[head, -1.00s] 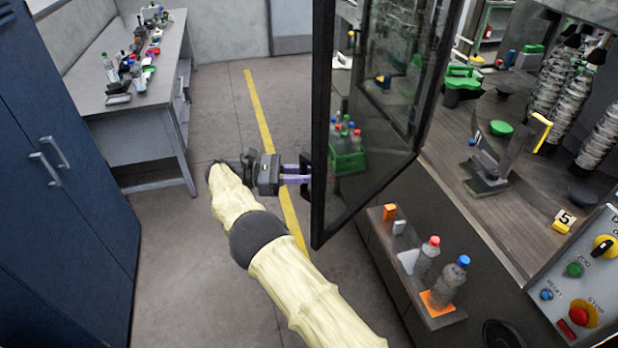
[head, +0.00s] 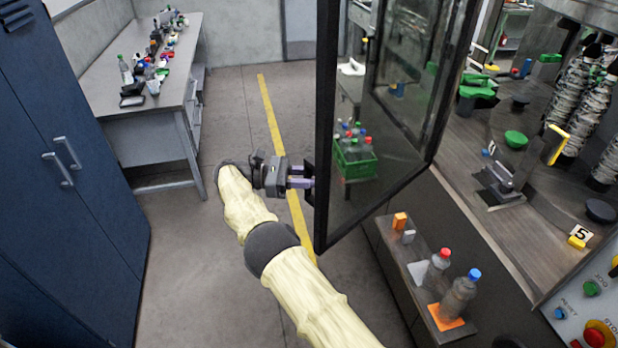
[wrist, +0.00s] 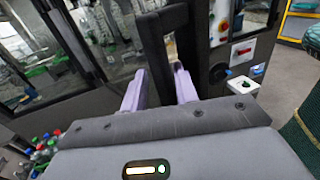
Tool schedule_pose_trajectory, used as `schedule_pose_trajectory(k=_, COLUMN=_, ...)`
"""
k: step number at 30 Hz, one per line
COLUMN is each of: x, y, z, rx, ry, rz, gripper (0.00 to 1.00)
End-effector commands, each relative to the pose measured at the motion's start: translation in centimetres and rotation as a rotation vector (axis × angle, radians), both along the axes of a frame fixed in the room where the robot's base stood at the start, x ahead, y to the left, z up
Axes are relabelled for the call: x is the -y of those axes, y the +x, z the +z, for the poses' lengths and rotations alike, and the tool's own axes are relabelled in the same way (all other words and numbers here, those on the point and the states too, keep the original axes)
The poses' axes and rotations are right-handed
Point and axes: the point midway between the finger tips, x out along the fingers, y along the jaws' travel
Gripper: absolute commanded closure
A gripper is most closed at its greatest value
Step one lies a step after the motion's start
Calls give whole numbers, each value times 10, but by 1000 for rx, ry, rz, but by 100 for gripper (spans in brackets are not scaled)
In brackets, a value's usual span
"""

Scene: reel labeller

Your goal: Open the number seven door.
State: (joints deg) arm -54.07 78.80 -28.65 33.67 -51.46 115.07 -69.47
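The door (head: 385,185) is a dark-framed clear panel on the machine. It stands swung well out from the machine front in the head view, with its free edge over the aisle. My gripper (head: 308,183) is at that free edge, on the door's left side. In the wrist view, my two lavender fingers (wrist: 158,88) lie on either side of a black bar of the door handle (wrist: 152,42) and look closed on it. The fingertips are partly hidden by the handle. No number seven is readable on the door.
Inside the machine are a wooden deck (head: 530,235) and a number 5 tag (head: 580,236). A low shelf (head: 405,265) below holds bottles and small blocks.

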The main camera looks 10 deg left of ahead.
Motion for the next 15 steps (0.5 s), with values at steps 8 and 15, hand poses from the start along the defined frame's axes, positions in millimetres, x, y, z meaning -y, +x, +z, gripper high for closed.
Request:
schedule_pose_trajectory(k=8, x=-2, y=-1, z=0, rx=-2, ry=1, rz=2, gripper=71)
schedule_pose_trajectory(k=15, x=-2, y=-1, z=21, rx=2, ry=2, rz=2, gripper=71)
